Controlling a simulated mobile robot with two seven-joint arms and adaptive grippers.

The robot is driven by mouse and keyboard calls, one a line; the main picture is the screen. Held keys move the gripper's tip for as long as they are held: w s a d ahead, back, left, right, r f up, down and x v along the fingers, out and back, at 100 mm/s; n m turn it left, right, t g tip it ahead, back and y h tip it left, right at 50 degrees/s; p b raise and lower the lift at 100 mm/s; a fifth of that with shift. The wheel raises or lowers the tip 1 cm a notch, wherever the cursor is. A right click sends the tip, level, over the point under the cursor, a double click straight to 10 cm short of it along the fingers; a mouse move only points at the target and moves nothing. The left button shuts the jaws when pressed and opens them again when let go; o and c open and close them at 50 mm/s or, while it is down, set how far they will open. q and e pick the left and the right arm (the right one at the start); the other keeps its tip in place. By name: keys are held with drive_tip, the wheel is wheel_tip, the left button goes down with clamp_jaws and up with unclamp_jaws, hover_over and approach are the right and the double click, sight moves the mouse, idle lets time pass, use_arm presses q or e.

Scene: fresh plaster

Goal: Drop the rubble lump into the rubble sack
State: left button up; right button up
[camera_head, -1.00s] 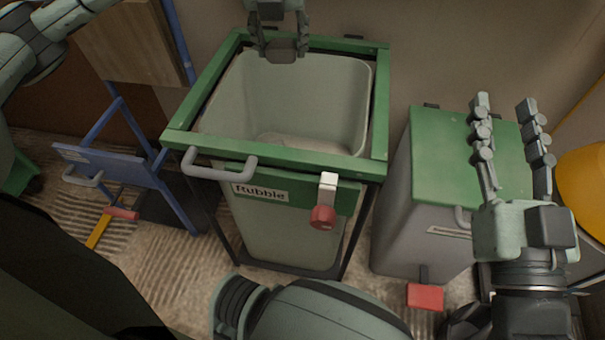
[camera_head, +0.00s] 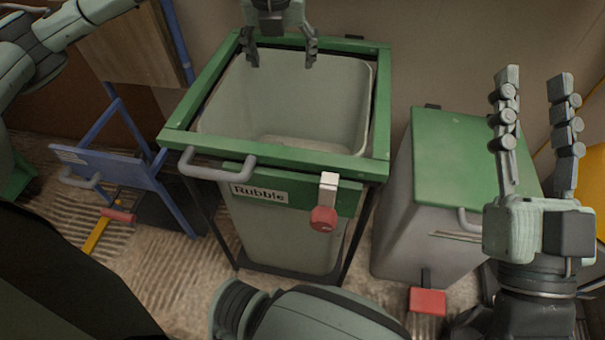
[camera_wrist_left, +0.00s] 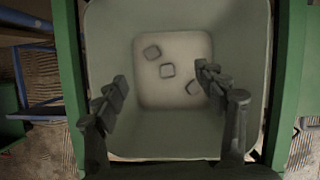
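The rubble sack (camera_head: 340,95) is a pale grey-green, open-topped liner in a green-rimmed frame labelled "Rubble". My left gripper (camera_head: 281,56) is over the back part of its opening, fingers spread and empty. The left wrist view looks down between the fingers (camera_wrist_left: 162,78) into the sack (camera_wrist_left: 165,130). My right gripper (camera_head: 534,85) is open and empty at the right.
A grey bin with a green lid (camera_head: 455,150) and red pedal (camera_head: 427,301) stands right of the sack. A red knob (camera_head: 323,219) and a grey handle (camera_head: 218,165) stick out from the frame's front. A blue folding frame (camera_head: 110,168) stands at the left.

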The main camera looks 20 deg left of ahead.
use_arm(q)
drive_tip(key=v, duration=1.2)
idle(0.4)
